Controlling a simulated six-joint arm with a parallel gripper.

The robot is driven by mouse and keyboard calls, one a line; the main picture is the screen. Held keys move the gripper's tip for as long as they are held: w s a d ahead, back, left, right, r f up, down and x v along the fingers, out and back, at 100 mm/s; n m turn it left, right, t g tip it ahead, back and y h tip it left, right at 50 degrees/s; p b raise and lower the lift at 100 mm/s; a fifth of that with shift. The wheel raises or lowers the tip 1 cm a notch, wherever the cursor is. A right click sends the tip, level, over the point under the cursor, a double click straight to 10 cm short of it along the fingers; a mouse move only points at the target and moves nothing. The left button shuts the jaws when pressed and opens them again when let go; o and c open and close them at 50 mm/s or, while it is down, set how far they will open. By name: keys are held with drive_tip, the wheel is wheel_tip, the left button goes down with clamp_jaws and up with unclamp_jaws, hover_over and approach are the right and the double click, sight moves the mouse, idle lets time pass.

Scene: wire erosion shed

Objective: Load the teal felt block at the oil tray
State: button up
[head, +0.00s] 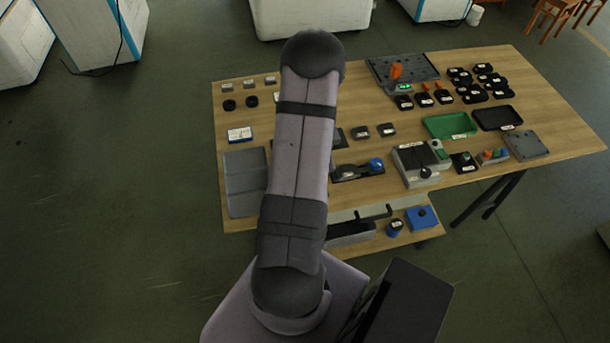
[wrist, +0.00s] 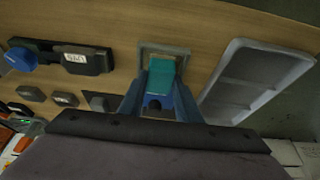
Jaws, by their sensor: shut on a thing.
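In the wrist view, my gripper (wrist: 160,84) is shut on the teal felt block (wrist: 161,72), with a finger on each side. The block's far end overlaps a small square grey frame (wrist: 146,49) on the wooden table; I cannot tell whether it is inside, touching or above it. A dark blue piece shows at the near end of the block. In the head view my arm hides the gripper and the block. No readable label picks out the oil tray. A shallow grey tray (head: 233,187) lies at the table's left; a grey tray (wrist: 240,85) is right of my gripper in the wrist view.
A dark fixture with a blue knob (wrist: 22,60) lies left of my gripper. A green tray (head: 437,126), a black tray (head: 497,118) and several small black holders fill the right half. Bare wood (head: 243,110) shows at the table's left.

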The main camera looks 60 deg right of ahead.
drive_tip(key=shift+s, duration=0.1)
idle(0.3)
wheel_tip(320, 180, up, 7)
drive_tip(key=p, duration=0.7)
idle(0.4)
drive_tip(key=s+a, duration=0.3)
drive_tip(key=a, duration=0.2)
drive_tip(key=w+a+r+n+b, duration=0.1)
drive_tip(key=w+a+r, duration=0.25)
drive_tip(key=w, duration=0.25)
drive_tip(key=w+a+r+n+y+b, duration=0.1)
drive_tip(key=w+a+r+n, duration=0.15)
drive_tip(key=w+a, duration=0.3)
drive_tip(key=w+a+r+n, duration=0.1)
drive_tip(key=w+a+r, duration=0.3)
drive_tip(key=w, duration=0.2)
drive_tip(key=w+a+r+n+y, duration=0.1)
drive_tip(key=w+a+r+n, duration=0.1)
drive_tip(key=a, duration=0.6)
drive_tip(key=w+a+r+n+t+y+b, duration=0.1)
drive_tip(key=w+a+r+n, duration=0.1)
drive_tip(key=a, duration=0.7)
drive_tip(key=w+r, duration=0.1)
drive_tip(key=w, duration=0.1)
drive_tip(key=shift+w+b, duration=0.3)
drive_tip(key=shift+w, duration=0.05)
